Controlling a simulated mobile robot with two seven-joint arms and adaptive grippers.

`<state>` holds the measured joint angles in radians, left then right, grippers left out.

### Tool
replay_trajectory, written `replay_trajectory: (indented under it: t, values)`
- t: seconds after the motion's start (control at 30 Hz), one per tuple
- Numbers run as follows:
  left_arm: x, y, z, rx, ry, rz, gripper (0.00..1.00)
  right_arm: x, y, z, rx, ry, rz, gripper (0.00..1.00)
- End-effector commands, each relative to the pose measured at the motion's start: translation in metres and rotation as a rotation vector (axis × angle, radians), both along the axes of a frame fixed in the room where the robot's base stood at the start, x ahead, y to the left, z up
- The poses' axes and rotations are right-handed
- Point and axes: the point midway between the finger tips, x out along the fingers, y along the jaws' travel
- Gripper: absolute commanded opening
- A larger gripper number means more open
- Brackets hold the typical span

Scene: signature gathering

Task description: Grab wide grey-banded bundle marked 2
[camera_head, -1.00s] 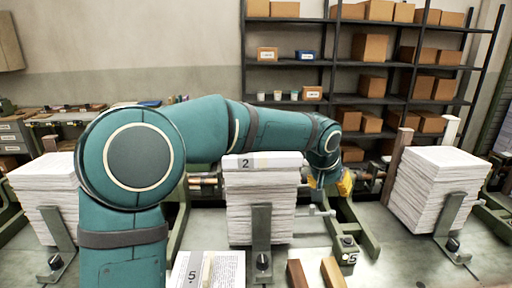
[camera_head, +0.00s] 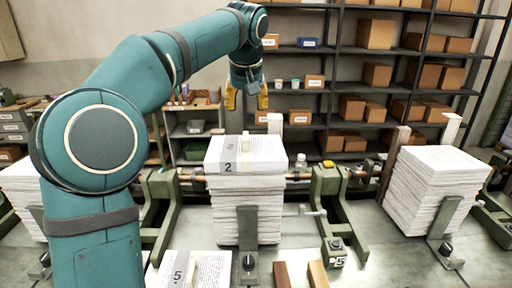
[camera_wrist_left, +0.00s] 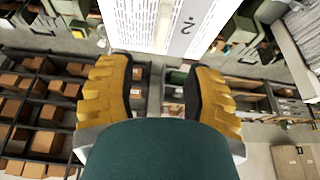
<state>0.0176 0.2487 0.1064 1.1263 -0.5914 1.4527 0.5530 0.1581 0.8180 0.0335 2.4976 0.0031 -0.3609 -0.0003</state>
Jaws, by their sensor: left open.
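The wide bundle marked 2 (camera_head: 262,153) is a white paper block with a grey band near its left end. It lies on top of the middle paper stack (camera_head: 260,205). In the left wrist view the bundle (camera_wrist_left: 150,22) shows at the top, printed side visible, beyond the fingertips. My left gripper (camera_head: 247,98) has yellow fingers pointing down, spread and empty, above and apart from the bundle in the head view. In the left wrist view the gripper (camera_wrist_left: 163,78) is open with nothing between its fingers. My right gripper is not in view.
A bundle marked 5 (camera_head: 212,272) lies at the front, partly hidden. Tall paper stacks stand at the right (camera_head: 430,190) and left (camera_head: 22,205). Green metal stands (camera_head: 158,215) flank the middle stack. Shelves with boxes (camera_head: 375,75) are behind.

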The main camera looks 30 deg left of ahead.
Motion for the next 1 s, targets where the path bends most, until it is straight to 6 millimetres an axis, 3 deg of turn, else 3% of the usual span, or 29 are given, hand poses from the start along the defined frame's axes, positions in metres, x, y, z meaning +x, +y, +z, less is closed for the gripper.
replay_trajectory:
  t: [0.17,0.5,0.83,1.0]
  values:
    - [0.003,0.003,-0.010,0.000,-0.002,0.002,0.50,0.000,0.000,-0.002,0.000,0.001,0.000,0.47]
    - [0.022,0.015,-0.066,0.000,0.000,0.001,0.50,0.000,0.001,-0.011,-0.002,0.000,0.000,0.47]
    - [0.029,0.020,-0.084,0.000,-0.002,0.001,0.50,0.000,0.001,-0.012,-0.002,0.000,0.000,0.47]
    - [0.038,0.026,-0.104,0.000,0.000,0.001,0.50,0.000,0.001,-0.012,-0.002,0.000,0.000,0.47]
